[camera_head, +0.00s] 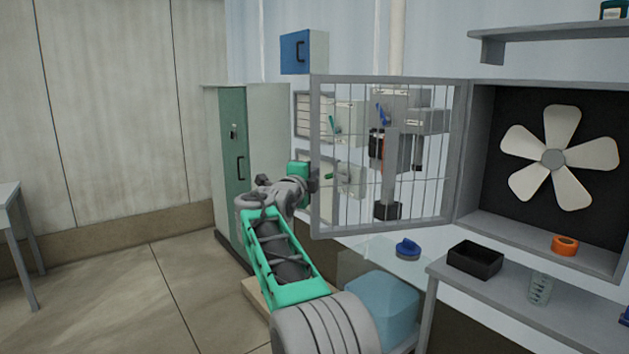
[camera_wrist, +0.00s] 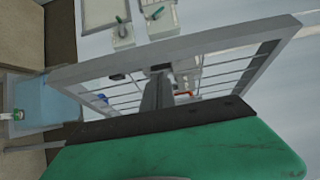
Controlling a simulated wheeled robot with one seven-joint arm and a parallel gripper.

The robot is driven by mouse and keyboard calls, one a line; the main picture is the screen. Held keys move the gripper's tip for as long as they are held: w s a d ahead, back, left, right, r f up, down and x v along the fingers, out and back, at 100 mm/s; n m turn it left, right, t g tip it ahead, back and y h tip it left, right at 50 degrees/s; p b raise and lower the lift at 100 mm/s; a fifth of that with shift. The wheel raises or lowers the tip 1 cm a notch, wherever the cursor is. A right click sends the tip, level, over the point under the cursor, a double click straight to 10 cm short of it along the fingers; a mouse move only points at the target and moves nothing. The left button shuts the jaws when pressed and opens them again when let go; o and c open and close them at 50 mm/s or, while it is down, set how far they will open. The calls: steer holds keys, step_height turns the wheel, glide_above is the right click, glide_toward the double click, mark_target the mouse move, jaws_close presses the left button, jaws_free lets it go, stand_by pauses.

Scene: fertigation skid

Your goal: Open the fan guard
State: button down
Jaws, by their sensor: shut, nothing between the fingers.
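The fan guard (camera_head: 458,150) is a grey barred frame, swung wide open to the left of the fan housing, with its hinge side at the housing's left edge. The white five-bladed fan (camera_head: 553,159) is exposed in the dark housing (camera_head: 480,140). My gripper (camera_head: 313,181) is shut and empty at the guard's free left edge; whether it touches is unclear. In the wrist view, the guard's frame (camera_wrist: 185,47) crosses close ahead of my gripper (camera_wrist: 157,92). The fingertips are hard to make out against the bars.
A grey shelf (camera_head: 520,296) below the fan holds a black tray (camera_head: 475,260) and a beaker (camera_head: 540,288). An orange ring (camera_head: 565,245) lies in the housing. A green cabinet (camera_head: 228,165) stands behind my arm. Open floor lies left.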

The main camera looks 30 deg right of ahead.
steer(key=w+a+p, duration=0.1)
steer(key=w+a, duration=0.3)
steer(key=a, duration=0.5)
steer(key=s+a+n+y+p, duration=0.4)
steer(key=n+y, duration=0.1)
steer(key=n, duration=0.2)
steer(key=s+a+f+n+g+y+p, duration=0.2)
steer(key=s+a+f+n, duration=0.3)
steer(key=s, duration=0.9)
steer(key=s+a+f+n+g+y+p, duration=0.2)
steer(key=s+a+f+n+g+y, duration=0.1)
steer(key=s+f+n, duration=0.5)
steer(key=s+a+f+n+g+y+p, duration=0.2)
steer(key=s+a+f+n, duration=0.5)
steer(key=s, duration=1.2)
step_height(320, 180, down, 4)
steer(key=shift+s+r+g+y, duration=0.1)
steer(key=shift+s+g+y, duration=0.3)
steer(key=shift+g, duration=0.8)
steer(key=shift+w+n, duration=0.15)
steer(key=shift+n, duration=0.15)
